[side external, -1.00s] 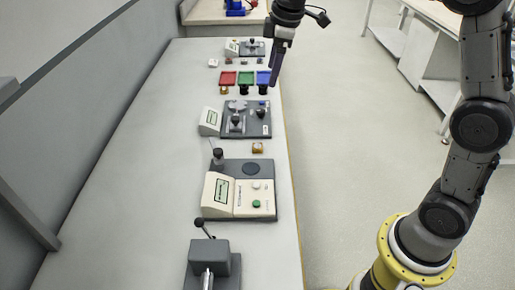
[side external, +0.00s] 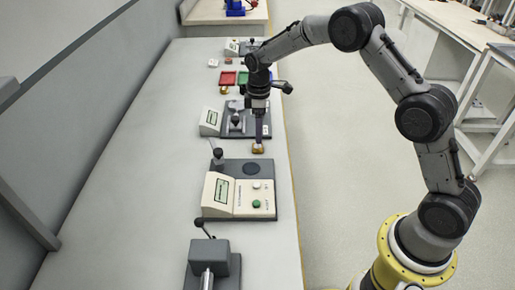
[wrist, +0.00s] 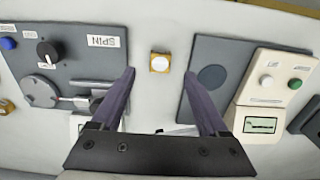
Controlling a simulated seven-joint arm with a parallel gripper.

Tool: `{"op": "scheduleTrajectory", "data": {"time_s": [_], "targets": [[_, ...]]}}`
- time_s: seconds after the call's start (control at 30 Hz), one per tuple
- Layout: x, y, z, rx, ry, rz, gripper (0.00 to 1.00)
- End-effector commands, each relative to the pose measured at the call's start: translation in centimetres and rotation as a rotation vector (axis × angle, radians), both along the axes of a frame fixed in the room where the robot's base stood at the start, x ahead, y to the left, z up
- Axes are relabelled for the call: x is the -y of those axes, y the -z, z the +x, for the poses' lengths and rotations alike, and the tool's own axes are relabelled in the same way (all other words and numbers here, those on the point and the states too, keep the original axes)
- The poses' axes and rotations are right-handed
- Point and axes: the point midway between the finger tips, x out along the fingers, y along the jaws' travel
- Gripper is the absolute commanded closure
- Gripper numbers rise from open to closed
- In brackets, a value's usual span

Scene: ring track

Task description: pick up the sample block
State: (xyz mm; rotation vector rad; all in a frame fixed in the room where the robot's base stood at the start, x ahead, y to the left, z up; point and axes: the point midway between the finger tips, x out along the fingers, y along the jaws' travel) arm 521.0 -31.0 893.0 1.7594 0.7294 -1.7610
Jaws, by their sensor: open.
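The sample block (side external: 258,148) is a small yellow-brown cube with a pale top, sitting on the bench between two instrument stations. In the wrist view the sample block (wrist: 160,63) lies beyond the fingertips, roughly centred between them. My gripper (side external: 259,139) points down just over the block in the side view. In the wrist view my gripper (wrist: 158,72) is open, its two dark fingers spread wide with nothing between them. The side view does not clearly show the gap between fingertips and block.
A grey-based device with a cream panel (side external: 238,195) stands in front of the block. A dark plate labelled SPIN (wrist: 85,60) lies on its other side. Red and green trays (side external: 228,78) are farther back. A lever press (side external: 213,262) stands nearest. The bench's left strip is clear.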

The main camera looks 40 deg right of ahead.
Motion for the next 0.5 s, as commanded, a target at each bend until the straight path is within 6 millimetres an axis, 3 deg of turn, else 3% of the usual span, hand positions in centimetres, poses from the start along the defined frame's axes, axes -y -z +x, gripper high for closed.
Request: {"op": "scheduleTrajectory", "data": {"time_s": [0.17, 0.5], "targets": [[0.0, 1.1, 0.0, 0.000, 0.000, 0.000, 0.22], [-0.3, 5.4, 0.2, -0.002, 0.000, 0.001, 0.22]]}}
